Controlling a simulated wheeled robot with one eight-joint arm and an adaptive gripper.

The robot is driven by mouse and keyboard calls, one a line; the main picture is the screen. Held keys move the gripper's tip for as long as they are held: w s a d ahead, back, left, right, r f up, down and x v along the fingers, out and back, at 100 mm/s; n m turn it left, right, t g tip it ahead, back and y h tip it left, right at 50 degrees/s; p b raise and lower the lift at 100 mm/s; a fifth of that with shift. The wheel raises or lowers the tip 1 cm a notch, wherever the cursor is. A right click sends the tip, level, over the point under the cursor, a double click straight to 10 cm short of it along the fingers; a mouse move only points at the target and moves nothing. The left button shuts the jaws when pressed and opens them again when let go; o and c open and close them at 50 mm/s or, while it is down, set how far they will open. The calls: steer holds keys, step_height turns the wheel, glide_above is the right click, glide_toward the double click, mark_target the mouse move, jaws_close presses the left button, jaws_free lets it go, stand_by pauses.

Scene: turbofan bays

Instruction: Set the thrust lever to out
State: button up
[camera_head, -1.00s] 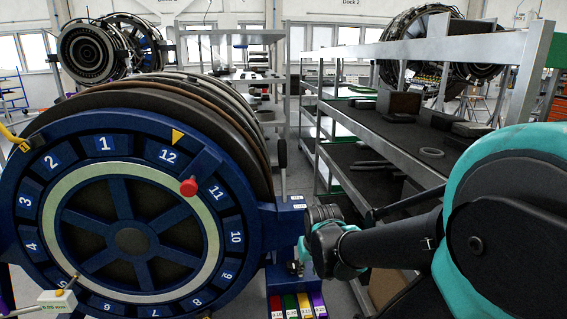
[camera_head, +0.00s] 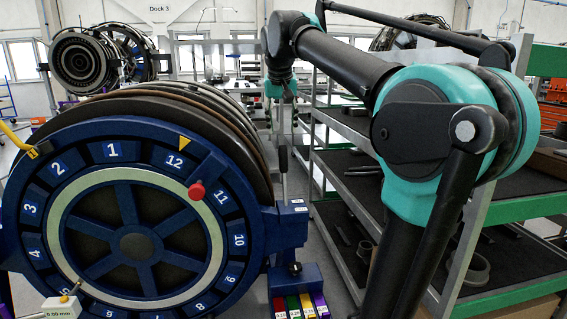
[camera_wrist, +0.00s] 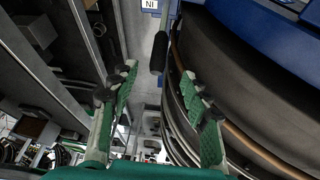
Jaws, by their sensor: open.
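The thrust lever, a thin upright rod with a black grip (camera_head: 283,160), stands at the right side of the blue numbered engine ring (camera_head: 120,135). In the wrist view the black grip (camera_wrist: 159,52) shows ahead, between the lines of my two fingers, close to the dark engine casing. A white label (camera_wrist: 151,4) at the top edge reads IN upside down. My gripper (camera_wrist: 160,76) is open and empty, its green fingers spread apart. In the head view my gripper (camera_head: 284,92) is small and partly hidden, above the lever's grip.
A shelf rack (camera_head: 335,160) with grey parts stands right of the lever, behind my arm. The engine's rounded casing (camera_wrist: 235,70) lies close to my right finger. A red knob (camera_head: 196,190) sits on the ring. Coloured blocks (camera_head: 299,305) lie below the lever.

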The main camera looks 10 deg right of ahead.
mark_target(283, 156)
steer(key=x, duration=1.5)
steer(key=shift+w+f, duration=0.3)
steer(key=shift+w, duration=0.1)
jaws_close()
